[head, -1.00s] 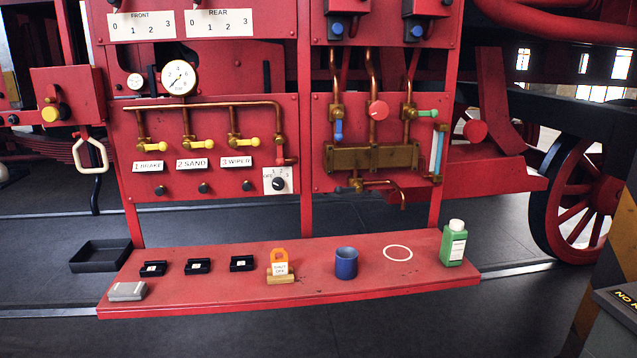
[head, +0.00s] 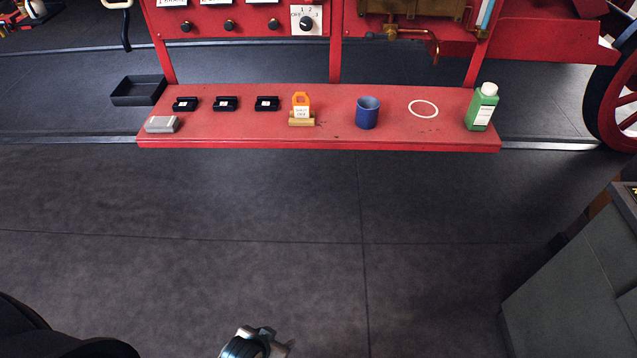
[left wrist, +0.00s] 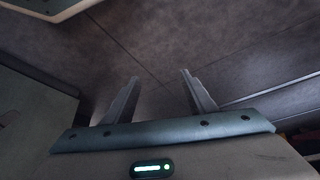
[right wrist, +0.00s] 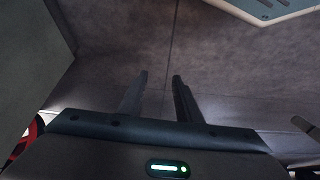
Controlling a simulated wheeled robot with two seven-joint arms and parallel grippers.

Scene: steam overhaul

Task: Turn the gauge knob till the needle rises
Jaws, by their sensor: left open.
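The pressure gauge and its needle are out of all current views. The lower part of the red panel shows at the top of the head view, with several small black knobs (head: 229,25) and a black selector knob (head: 306,23) on a white numbered plate. I cannot tell which knob belongs to the gauge. My left gripper shows in part at the bottom of the head view (head: 255,345), well away from the panel. Its fingers (left wrist: 159,76) are apart and empty over the floor. My right gripper (right wrist: 161,76) has its fingers apart, with nothing between them.
A red shelf (head: 340,132) below the panel carries black holders (head: 226,104), an orange tag (head: 301,103), a blue cup (head: 367,113), a white ring (head: 423,108) and a green bottle (head: 482,107). A black tray (head: 139,90) lies left. The dark floor in front is clear.

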